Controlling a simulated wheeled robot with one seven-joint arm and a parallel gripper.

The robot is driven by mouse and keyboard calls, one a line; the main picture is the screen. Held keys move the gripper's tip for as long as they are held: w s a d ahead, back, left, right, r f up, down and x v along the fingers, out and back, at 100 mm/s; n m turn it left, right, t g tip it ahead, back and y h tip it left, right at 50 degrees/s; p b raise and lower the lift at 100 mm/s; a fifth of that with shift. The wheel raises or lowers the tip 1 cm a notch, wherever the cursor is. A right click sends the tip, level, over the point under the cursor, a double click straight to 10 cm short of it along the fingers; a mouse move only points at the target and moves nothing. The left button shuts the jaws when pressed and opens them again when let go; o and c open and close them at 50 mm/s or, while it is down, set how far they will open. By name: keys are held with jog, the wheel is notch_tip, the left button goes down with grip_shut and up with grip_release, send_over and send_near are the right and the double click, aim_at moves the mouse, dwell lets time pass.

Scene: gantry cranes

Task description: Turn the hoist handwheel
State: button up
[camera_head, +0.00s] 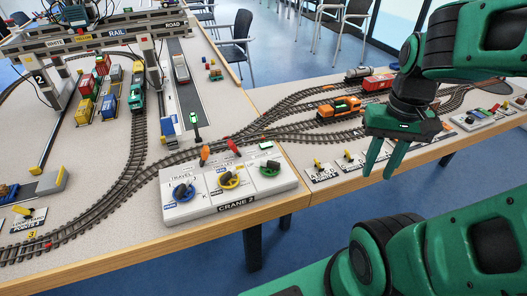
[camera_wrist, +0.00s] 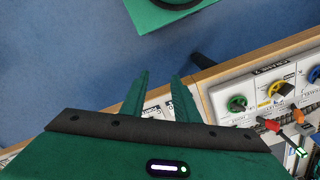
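The Crane 2 control box (camera_head: 236,206) stands at the table's front edge with three handwheels in a row. The blue handwheel (camera_head: 183,191) is on the left, under a "TRAVEL" label. The yellow one (camera_head: 229,180) is in the middle, and the green one (camera_head: 270,168) is on the right. The label over the green wheel is too small to read surely. In the wrist view the green wheel (camera_wrist: 237,104) is nearest my gripper. My gripper (camera_head: 378,172) is open and empty, pointing down, well to the right of the box and apart from it. Its fingers (camera_wrist: 160,76) also show in the wrist view.
Orange (camera_head: 204,154) and red (camera_head: 233,147) levers stand behind the wheels. Points switches (camera_head: 321,170) line the front edge to the right. Tracks carry an orange locomotive (camera_head: 339,109) and red wagon (camera_head: 377,83). A gantry (camera_head: 100,36) spans the left table.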

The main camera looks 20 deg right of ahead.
jog(key=n, duration=1.6)
send_over(268, 161)
jog(key=f, duration=0.2)
notch_tip(268, 161, down, 10)
jog(key=shift+r, duration=0.1)
grip_shut()
